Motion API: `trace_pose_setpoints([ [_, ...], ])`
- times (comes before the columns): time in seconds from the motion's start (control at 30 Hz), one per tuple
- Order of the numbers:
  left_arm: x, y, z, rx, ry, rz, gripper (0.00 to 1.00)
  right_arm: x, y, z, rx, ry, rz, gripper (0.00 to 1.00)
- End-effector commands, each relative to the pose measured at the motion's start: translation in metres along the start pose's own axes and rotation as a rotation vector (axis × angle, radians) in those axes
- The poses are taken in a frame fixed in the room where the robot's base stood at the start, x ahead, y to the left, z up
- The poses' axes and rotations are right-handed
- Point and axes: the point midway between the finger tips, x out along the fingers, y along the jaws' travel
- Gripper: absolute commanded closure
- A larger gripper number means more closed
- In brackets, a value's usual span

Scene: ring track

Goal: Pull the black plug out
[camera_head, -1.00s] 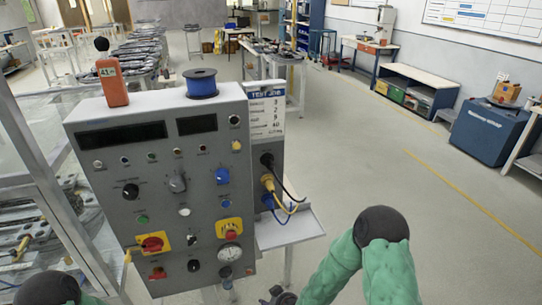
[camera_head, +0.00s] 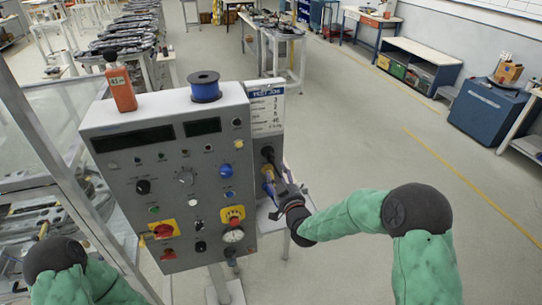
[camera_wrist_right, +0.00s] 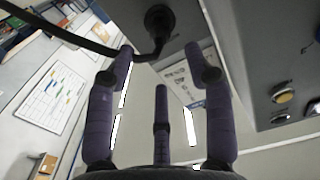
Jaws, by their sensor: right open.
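The black plug (camera_head: 267,153) sits in the side of the grey test panel (camera_head: 130,180), at the top of a column of plugs. In the right wrist view the black plug (camera_wrist_right: 158,20) shows at the top centre, with its black cable curving away to the left. My right gripper (camera_head: 277,186) is at the panel's side, just below the black plug. In the right wrist view its purple fingers (camera_wrist_right: 160,62) are spread, with the plug beyond their tips and apart from them. My left arm shows at the lower left, but its gripper is out of view.
A yellow plug (camera_head: 267,174) sits below the black one, partly hidden by my right gripper. Open floor lies to the right.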

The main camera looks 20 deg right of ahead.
Motion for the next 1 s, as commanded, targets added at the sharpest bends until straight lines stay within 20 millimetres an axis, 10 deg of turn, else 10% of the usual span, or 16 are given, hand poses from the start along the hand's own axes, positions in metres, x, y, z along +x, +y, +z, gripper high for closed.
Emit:
trace_pose_setpoints([
  [0.43,-0.002,0.001,0.0,0.0,0.0,0.0,0.6,0.008,0.0,0.001,0.001,-0.002,-0.001,0.47],
  [1.0,0.009,-0.003,0.0,0.0,-0.001,0.0,0.6,0.075,-0.001,0.004,0.001,0.0,-0.001,0.47],
])
